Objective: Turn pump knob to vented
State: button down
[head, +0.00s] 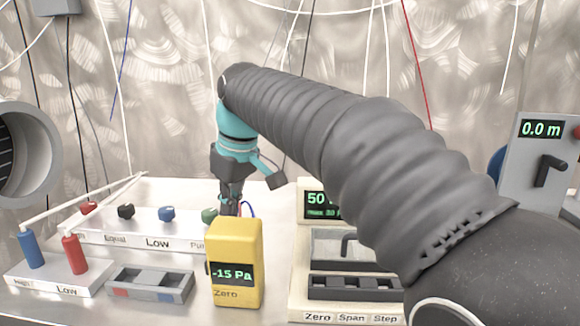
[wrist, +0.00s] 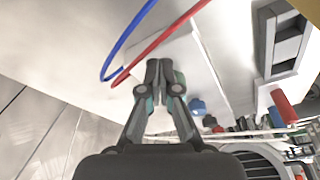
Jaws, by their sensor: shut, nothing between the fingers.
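My gripper (head: 229,204) points down behind the yellow gauge, just right of the green knob (head: 209,215) in the head view. Its fingertips are partly hidden by the gauge. In the wrist view my gripper (wrist: 160,68) is shut with nothing between the fingers. The green knob sits at the right end of a white panel (head: 110,236), by a partly covered label starting "Pu". A blue knob (head: 166,213), a black knob (head: 126,211) and a red knob (head: 88,207) stand left of it. I cannot tell which knob is the pump's, nor read a vented mark.
The yellow gauge (head: 236,240) reads -15 Pa. A white unit (head: 345,318) marked Zero, Span, Step stands right. Blue (head: 31,249) and red (head: 75,254) cylinders stand front left, beside a grey tray (head: 150,296). Blue (wrist: 116,55) and red (wrist: 150,48) tubes pass near my fingers.

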notch_tip(320, 180, up, 6)
jog(key=shift+f+p, duration=0.1)
jog(key=shift+p, duration=0.2)
dwell(0.3)
jog(key=f+b, duration=0.1)
jog(key=s+a+f+b, duration=0.1)
jog(key=b, duration=0.1)
jog(key=f+b, duration=0.1)
jog(key=b, duration=0.1)
jog(key=shift+s+a+f, duration=0.25)
jog(key=shift+s+a, duration=0.15)
jog(key=shift+f+b, duration=0.9)
jog(key=shift+f, duration=0.35)
jog(key=shift+w+r+p, duration=0.1)
jog(key=shift+w+p, duration=0.05)
jog(key=shift+p, duration=0.25)
jog(key=shift+w+d+p, duration=0.45)
jog(key=shift+w+p, duration=0.2)
jog(key=shift+p, duration=1.25)
